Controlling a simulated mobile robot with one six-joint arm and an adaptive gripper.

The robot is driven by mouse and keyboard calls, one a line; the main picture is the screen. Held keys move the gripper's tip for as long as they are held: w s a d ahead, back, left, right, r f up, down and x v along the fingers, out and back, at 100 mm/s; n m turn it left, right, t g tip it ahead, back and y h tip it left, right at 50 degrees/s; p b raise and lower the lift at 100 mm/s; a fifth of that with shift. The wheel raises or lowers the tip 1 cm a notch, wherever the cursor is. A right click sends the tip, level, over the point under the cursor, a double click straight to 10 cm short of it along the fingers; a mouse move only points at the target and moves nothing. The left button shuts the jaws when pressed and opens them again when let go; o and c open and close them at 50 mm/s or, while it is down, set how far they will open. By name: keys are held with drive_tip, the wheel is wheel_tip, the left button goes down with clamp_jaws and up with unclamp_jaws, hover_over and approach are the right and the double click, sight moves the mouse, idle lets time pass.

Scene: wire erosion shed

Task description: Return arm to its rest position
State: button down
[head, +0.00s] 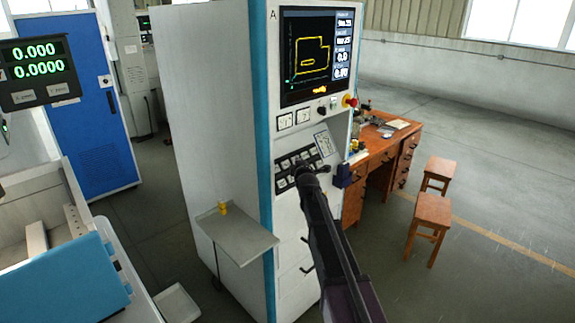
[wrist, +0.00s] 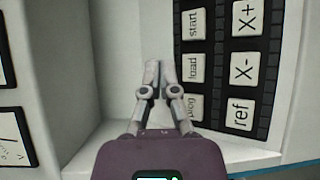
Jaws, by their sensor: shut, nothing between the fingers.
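My gripper (head: 302,168) is at the control panel of the tall white machine cabinet (head: 222,110), in front of the black keypad (head: 283,167). In the wrist view my gripper (wrist: 160,68) has its fingertips together and holds nothing. The fingertips lie just left of the keypad column with the "start" key (wrist: 194,24) and a key below it. The "X-" key (wrist: 241,67) and "ref" key (wrist: 239,114) are farther right. I cannot tell whether the fingertips touch the panel. My arm reaches up from the bottom of the head view.
A grey side shelf (head: 240,240) with a small yellow object (head: 223,208) juts out left of my arm. A wooden desk (head: 378,150) and two stools (head: 431,215) stand at right. Open floor lies at lower right.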

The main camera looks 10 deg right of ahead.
drive_tip(key=shift+s, duration=0.1)
drive_tip(key=s+f+m+g, duration=0.5)
drive_tip(key=s+f+m, duration=0.1)
drive_tip(key=s, duration=0.8)
drive_tip(key=s+f+m+g, duration=0.5)
drive_tip(key=s+m+g, duration=0.1)
drive_tip(key=s, duration=0.9)
drive_tip(key=s+f+m+g, duration=0.6)
drive_tip(key=s, duration=0.8)
drive_tip(key=shift+s+f+m, duration=0.3)
drive_tip(key=shift+f+m, duration=0.05)
drive_tip(key=shift+m, duration=0.05)
